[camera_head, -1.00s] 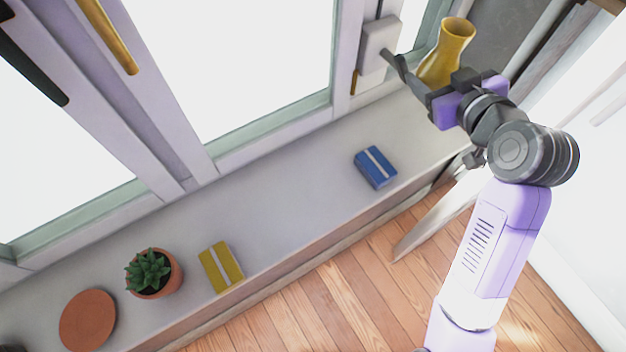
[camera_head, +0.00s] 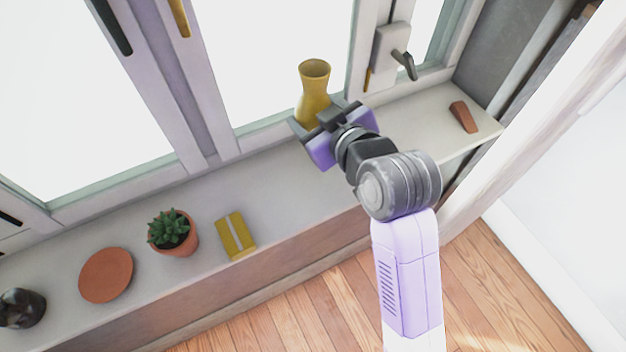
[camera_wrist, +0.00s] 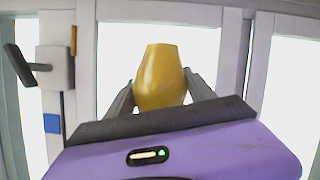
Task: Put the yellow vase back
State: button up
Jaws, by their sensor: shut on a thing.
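The yellow vase (camera_head: 314,86) is upright in my gripper (camera_head: 322,122), with its open mouth up. In the wrist view the vase (camera_wrist: 161,76) sits between the two dark fingers of my gripper (camera_wrist: 160,98), which are shut on its sides. My gripper holds it by the window side of the pale sill (camera_head: 287,185). The vase's base is hidden behind my gripper, so I cannot tell whether it touches the sill.
On the sill to the left are a yellow box (camera_head: 236,236), a potted succulent (camera_head: 172,232), a terracotta disc (camera_head: 106,275) and a dark object (camera_head: 20,308). A reddish wedge (camera_head: 463,117) lies at the right end. A window handle (camera_head: 404,63) juts out nearby.

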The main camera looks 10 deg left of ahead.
notch_tip(320, 180, down, 18)
jog(key=shift+r, duration=0.1)
dwell(0.4)
jog(key=o, duration=1.7)
jog(key=shift+f, duration=0.25)
jog(key=shift+r, duration=0.25)
jog(key=shift+s+d, duration=0.25)
jog(key=shift+s, duration=0.1)
jog(key=v, duration=1.1)
jog(key=shift+r+b, duration=0.25)
jog(key=shift+b, duration=0.05)
jog(key=shift+s, duration=0.1)
